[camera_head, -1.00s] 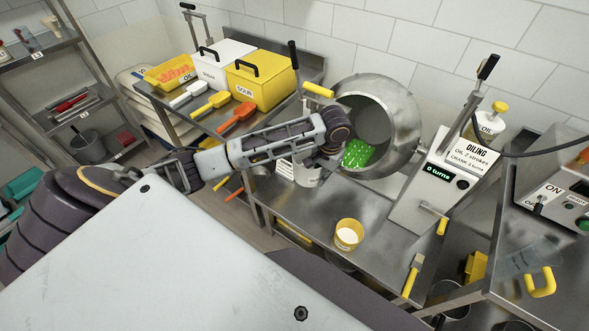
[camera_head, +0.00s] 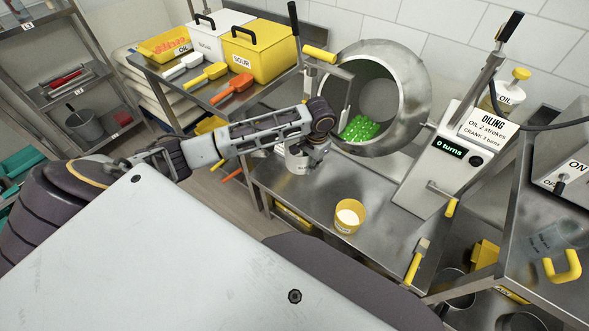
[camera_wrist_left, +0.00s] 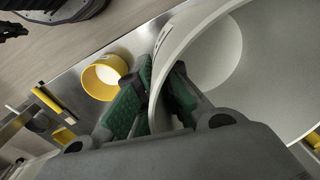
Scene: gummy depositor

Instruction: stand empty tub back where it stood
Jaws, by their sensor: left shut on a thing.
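My left gripper (camera_head: 313,156) is shut on the rim of a white tub (camera_head: 294,161), in front of the drum. In the left wrist view the green finger pads (camera_wrist_left: 150,95) pinch the wall of the tub (camera_wrist_left: 222,55). The part of its inside that shows is bare white. My arm hides part of the tub in the head view, and I cannot tell whether its base touches the steel table (camera_head: 320,205). The tilted steel drum (camera_head: 405,95) holds green gummies (camera_head: 360,128). My right gripper is not in view.
A yellow cup (camera_head: 347,217) with white contents stands on the table, right of the tub. A yellow-handled brush (camera_head: 416,262) lies near the front edge. The oiling unit (camera_head: 450,150) stands at the right. Bins and scoops fill the back-left table (camera_head: 190,108).

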